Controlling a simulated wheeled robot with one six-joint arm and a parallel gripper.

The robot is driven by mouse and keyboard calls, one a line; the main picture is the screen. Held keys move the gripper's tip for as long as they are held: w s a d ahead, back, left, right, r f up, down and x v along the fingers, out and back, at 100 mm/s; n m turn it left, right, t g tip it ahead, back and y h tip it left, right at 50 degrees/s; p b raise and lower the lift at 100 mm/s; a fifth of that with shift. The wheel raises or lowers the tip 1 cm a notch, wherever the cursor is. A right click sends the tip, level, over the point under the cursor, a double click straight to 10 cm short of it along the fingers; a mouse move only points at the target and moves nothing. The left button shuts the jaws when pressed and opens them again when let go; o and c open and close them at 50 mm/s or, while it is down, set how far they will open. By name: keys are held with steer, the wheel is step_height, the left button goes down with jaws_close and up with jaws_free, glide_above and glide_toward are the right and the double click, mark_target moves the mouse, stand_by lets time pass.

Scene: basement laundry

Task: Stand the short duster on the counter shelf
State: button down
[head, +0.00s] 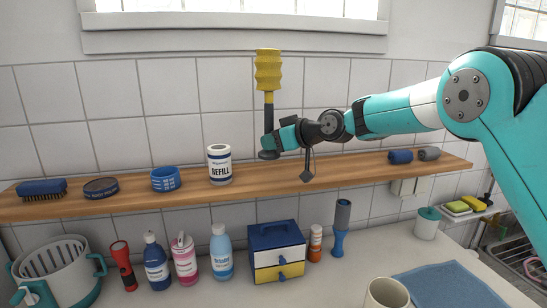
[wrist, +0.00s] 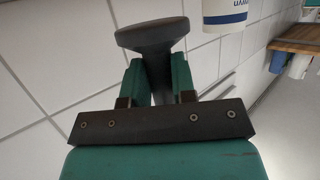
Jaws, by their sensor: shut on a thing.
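The duster has a ribbed yellow head (head: 268,70) and a dark handle that flares into a round foot. It is upright, yellow end up, in the head view. My gripper (head: 269,143) is shut on the dark handle just above the foot. In the wrist view, the fingers of my gripper (wrist: 157,75) close on both sides of the handle, and the grey foot (wrist: 151,33) shows beyond them. The wooden shelf (head: 260,182) runs along the tiled wall. The foot appears near the shelf's back edge; I cannot tell whether it touches the shelf.
On the shelf stand a brush (head: 41,190), a dark tin (head: 101,188), a blue tape roll (head: 165,179) and a white refill canister (head: 219,165) left of the duster. Blue and grey rolls (head: 401,157) lie far right. Bottles and a drawer box (head: 277,250) stand below.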

mark_target(278, 158)
step_height(278, 158, down, 5)
steer(key=shift+p, duration=0.85)
steer(key=shift+f, duration=0.35)
steer(key=shift+f+b, duration=0.25)
steer(key=shift+b, duration=0.1)
steer(key=c, duration=0.9)
jaws_free()
steer(key=shift+c, duration=0.2)
